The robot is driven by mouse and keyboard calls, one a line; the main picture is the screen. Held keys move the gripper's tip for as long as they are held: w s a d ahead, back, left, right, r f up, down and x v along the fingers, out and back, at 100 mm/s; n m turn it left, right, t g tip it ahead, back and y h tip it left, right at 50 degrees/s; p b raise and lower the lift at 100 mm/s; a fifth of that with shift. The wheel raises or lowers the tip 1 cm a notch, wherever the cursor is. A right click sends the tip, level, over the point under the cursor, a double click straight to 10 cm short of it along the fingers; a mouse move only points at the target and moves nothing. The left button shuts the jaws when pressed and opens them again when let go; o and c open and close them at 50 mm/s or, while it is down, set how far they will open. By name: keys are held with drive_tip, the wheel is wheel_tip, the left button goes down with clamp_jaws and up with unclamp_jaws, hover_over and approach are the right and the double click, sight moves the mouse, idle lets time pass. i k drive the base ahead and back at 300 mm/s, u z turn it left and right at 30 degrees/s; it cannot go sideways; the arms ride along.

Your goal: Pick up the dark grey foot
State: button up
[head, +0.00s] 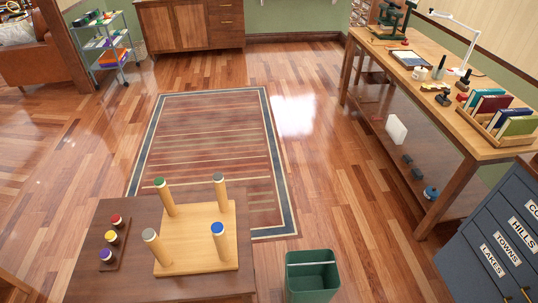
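An upturned wooden stool (196,263) rests on a dark brown table, its posts pointing up. The near left post has a grey top (149,234), and the far right post has a darker grey top (219,177); I cannot tell for sure which, if either, is the dark grey foot. The far left post has a green top (158,182) and the near right post a blue top (217,228). A narrow brown rack (122,246) left of the stool holds a red foot (117,219), a yellow foot (111,236) and a purple foot (106,254). My gripper is not in view.
A green bin (312,277) stands on the floor right of the table (88,285). A workbench (465,130) with tools and books is at right, beside a blue-grey drawer cabinet (487,260). A striped rug (205,135) and open wood floor lie beyond the table.

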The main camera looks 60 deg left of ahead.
sight(217, 177)
drive_tip(key=i, duration=0.45)
drive_tip(key=u, duration=3.85)
drive_tip(key=i, duration=0.5)
drive_tip(key=u, duration=0.1)
